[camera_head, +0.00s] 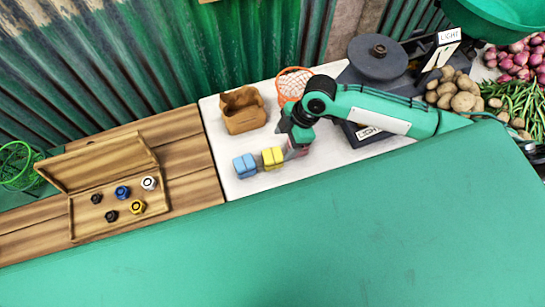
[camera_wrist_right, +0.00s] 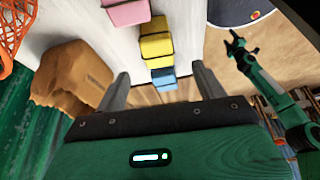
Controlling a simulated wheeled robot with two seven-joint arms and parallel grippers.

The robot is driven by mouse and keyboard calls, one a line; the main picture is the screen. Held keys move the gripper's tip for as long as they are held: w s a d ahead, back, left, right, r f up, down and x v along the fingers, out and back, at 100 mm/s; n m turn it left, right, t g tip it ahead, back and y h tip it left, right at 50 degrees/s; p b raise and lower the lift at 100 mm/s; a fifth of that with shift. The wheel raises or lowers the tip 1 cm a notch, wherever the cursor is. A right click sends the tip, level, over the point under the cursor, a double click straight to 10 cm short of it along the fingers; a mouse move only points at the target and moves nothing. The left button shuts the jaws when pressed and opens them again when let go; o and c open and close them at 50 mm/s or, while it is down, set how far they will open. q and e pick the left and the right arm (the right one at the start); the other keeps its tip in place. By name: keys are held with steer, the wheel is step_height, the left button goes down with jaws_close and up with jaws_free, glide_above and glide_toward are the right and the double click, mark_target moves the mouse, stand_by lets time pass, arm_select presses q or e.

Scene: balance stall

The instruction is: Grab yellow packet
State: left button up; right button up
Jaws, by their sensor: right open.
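The yellow packet (camera_head: 273,158) stands on the white table top, between the blue packet (camera_head: 245,166) and a pink packet. My right gripper (camera_head: 299,143) is open and empty, above and just right of the yellow packet, largely covering the pink one. In the right wrist view the yellow packet (camera_wrist_right: 156,44) lies ahead of the open fingers (camera_wrist_right: 160,72), with the pink packet (camera_wrist_right: 126,12) beyond it and the blue packet (camera_wrist_right: 163,77) nearer.
A brown paper bag (camera_head: 242,110) and an orange net basket (camera_head: 293,84) stand behind the packets. A dark scale (camera_head: 378,58) and potatoes (camera_head: 457,94) are to the right. A wooden tray (camera_head: 88,216) with several small weights lies left. The green front surface (camera_head: 290,245) is clear.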

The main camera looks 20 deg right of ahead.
mark_target(274, 155)
steer(key=x, duration=0.6)
steer(key=shift+a+p, duration=0.15)
steer(key=shift+p, duration=0.2)
steer(key=shift+a+f+p, duration=0.15)
steer(key=shift+f+p, duration=0.2)
steer(key=shift+f, duration=0.3)
steer(key=x, duration=0.4)
steer(key=shift+w+p, duration=0.15)
steer(key=shift+p, duration=0.25)
steer(key=c, duration=1.2)
steer(key=shift+o, duration=0.2)
